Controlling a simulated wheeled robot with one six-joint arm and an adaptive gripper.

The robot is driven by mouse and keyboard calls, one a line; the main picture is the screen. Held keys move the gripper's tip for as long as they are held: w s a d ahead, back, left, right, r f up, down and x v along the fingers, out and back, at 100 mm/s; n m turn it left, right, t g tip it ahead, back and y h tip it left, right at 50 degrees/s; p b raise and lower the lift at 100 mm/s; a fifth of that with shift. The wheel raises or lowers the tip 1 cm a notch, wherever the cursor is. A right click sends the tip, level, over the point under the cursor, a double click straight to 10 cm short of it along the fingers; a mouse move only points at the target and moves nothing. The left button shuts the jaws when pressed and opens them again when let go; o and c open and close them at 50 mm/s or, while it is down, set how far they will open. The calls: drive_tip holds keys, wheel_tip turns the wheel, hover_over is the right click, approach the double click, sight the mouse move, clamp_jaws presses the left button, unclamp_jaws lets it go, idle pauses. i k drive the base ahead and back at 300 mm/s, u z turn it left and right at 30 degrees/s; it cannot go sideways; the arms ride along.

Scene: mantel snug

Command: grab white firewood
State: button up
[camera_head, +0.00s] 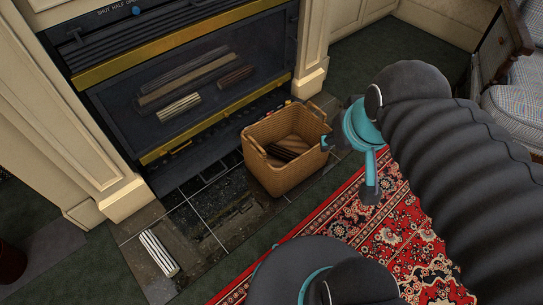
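A white, ridged piece of firewood (158,253) lies on the dark hearth tiles at the lower left. A paler cream piece of firewood (178,107) lies inside the fireplace, behind its front. My gripper (349,169) is teal with dark fingertips and is at the right of the wicker basket, well to the right of the white firewood. Its two fingers are spread apart, with nothing seen between them. One fingertip shows against the basket's right side; whether it touches cannot be told.
The wicker basket (282,174) stands on the hearth with dark firewood (289,146) in it, between my gripper and the white firewood. The fireplace (166,62) has brass bars. A red patterned rug (398,240) lies in front. A plaid armchair (517,108) is at the right.

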sight(170, 268)
drive_tip(key=u, duration=0.05)
drive_tip(key=k, duration=0.95)
drive_tip(key=z, duration=1.1)
